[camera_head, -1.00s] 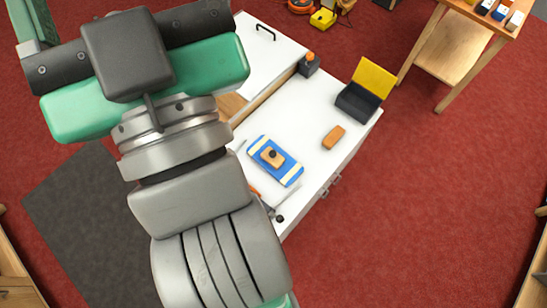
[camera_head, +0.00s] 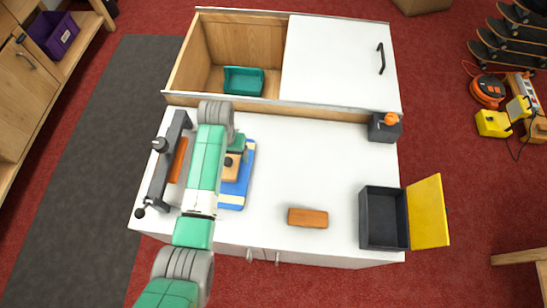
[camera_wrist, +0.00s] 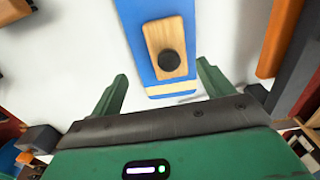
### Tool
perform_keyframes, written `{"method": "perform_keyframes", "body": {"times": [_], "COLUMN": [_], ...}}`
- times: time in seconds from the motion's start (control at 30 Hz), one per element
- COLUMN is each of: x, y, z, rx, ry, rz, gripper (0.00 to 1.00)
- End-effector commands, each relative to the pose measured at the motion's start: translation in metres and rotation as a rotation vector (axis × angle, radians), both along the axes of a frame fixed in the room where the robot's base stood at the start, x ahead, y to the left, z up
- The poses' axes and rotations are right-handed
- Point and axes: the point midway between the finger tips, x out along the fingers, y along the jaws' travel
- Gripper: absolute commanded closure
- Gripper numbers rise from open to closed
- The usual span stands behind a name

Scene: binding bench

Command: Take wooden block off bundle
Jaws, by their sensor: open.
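The bundle (camera_head: 246,162) is blue with cream bands and lies on the white bench top. My arm partly covers it in the head view. The wooden block (camera_head: 231,171), light brown with a round black knob, rests on the bundle. In the wrist view the block (camera_wrist: 158,33) lies flat along the blue bundle (camera_wrist: 138,12), its black knob toward me. My gripper (camera_wrist: 162,68) is open and empty, with its green fingers apart to either side of the block's near end. I cannot tell the height gap to the block.
A dark press bar (camera_head: 167,170) with an orange strip (camera_head: 178,160) stands left of the bundle. An orange-brown brick (camera_head: 308,218), a black box (camera_head: 383,218) with an open yellow lid (camera_head: 427,212), and an orange-knobbed dark block (camera_head: 384,127) stand right. Between them the white top is clear.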

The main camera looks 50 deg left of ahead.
Motion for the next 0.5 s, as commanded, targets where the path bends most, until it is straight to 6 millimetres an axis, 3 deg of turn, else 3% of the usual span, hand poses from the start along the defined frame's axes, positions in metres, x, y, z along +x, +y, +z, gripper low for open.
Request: {"method": "perform_keyframes", "body": {"times": [0.1, 0.3, 0.4, 0.5], "x": [0.0, 0.0, 0.001, 0.0], "y": [0.0, 0.0, 0.0, 0.001], "z": [-0.001, -0.025, -0.027, -0.046], "rx": [-0.001, 0.001, 0.001, 0.001], "ry": [0.001, -0.001, -0.001, -0.001], "rz": [0.001, -0.001, -0.002, -0.001], "gripper": [0.2, 0.2, 0.2, 0.2]}}
